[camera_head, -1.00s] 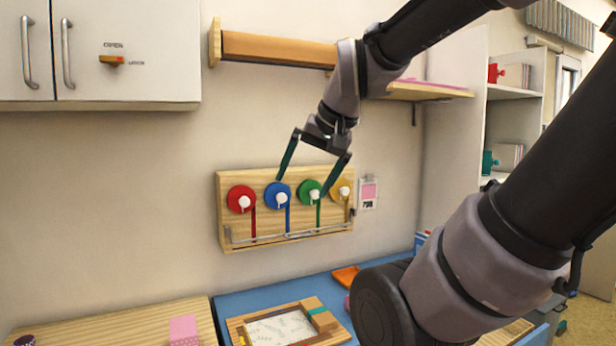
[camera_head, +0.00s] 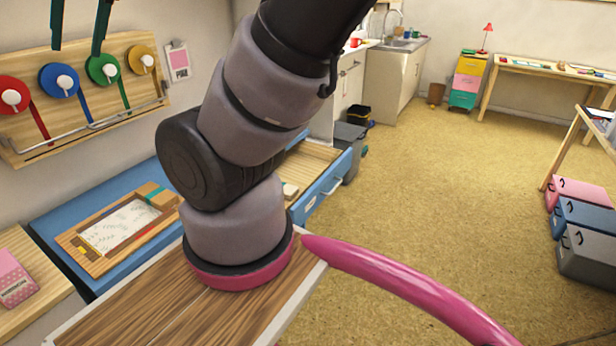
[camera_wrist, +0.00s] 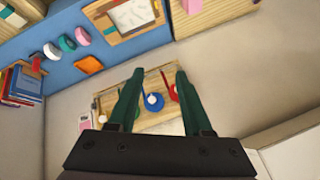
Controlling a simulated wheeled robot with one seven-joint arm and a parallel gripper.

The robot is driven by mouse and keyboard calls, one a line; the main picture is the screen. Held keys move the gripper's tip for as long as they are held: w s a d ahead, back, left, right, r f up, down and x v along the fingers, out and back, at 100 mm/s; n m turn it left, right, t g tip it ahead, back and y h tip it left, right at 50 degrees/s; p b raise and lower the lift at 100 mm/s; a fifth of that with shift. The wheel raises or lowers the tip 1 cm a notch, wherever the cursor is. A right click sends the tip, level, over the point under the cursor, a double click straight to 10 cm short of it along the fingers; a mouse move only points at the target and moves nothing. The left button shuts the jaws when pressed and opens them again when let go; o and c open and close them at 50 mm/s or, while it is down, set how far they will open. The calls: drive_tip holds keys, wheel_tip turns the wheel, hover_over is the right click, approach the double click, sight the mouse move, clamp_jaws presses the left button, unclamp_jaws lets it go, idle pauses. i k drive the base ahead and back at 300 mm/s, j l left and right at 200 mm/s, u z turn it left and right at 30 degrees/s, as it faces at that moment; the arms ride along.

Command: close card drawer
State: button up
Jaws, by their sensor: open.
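An open drawer with a blue front (camera_head: 322,192) sticks out from the blue worktop, behind and to the right of my arm's base. Its wooden inside shows, and my arm hides its left part. A silver handle (camera_head: 333,187) is on its front. I cannot read a label on it. My gripper (camera_head: 78,48) is at the upper left, open and empty, in front of the wall board and well away from the drawer. In the wrist view its two green fingers (camera_wrist: 159,72) are spread with nothing between them. The drawer does not clearly show there.
The wall board with coloured reels (camera_head: 85,90) is close to my gripper. A wooden framed tray (camera_head: 75,243) lies on the blue worktop (camera_head: 48,222). A small pale block (camera_head: 290,190) is by the drawer's inside. The cork-coloured floor (camera_head: 430,170) right of the drawer is clear.

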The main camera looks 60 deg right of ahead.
sight(318, 171)
drive_tip(key=k+l+z, duration=0.1)
drive_tip(key=z, duration=1.8)
drive_tip(key=i+j+u, duration=0.15)
drive_tip(key=i, duration=0.3)
